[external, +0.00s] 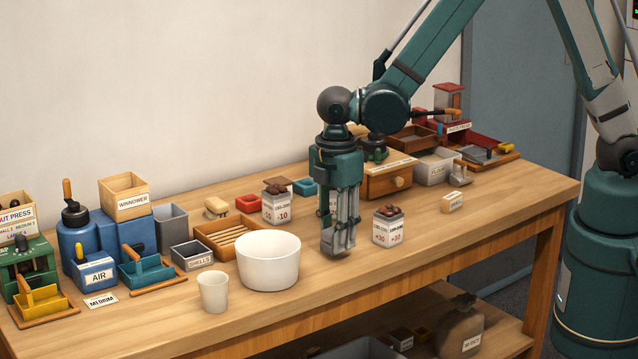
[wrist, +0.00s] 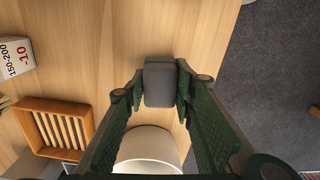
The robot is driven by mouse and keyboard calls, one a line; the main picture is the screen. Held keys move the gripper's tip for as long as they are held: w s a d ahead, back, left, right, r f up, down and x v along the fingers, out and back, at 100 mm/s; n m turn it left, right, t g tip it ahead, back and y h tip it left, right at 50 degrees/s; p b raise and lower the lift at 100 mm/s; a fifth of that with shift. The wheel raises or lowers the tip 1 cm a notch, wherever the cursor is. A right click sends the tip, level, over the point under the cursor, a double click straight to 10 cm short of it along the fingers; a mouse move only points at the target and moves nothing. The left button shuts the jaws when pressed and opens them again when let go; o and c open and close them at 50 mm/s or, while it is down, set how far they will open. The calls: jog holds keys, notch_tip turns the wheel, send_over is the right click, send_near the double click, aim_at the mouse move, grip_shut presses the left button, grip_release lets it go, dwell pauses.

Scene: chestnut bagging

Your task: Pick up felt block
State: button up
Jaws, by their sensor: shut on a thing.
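The felt block looks like a dark grey block with rounded edges (wrist: 159,82) in the wrist view. It sits between the two fingertips of my gripper (wrist: 158,90), with a finger against each side. In the external view my gripper (external: 338,246) points straight down, low over the table's front part.
A white bowl (external: 268,262) stands close left of my gripper, with a pale cup (external: 213,292) beyond it. A +30 tin (external: 387,229) stands close right. A -10 tin (external: 276,207) and a slatted wooden tray (external: 203,229) stand behind. The table's front edge is near.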

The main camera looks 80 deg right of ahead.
jog(key=shift+r+p, duration=0.35)
jog(key=shift+r, duration=3.85)
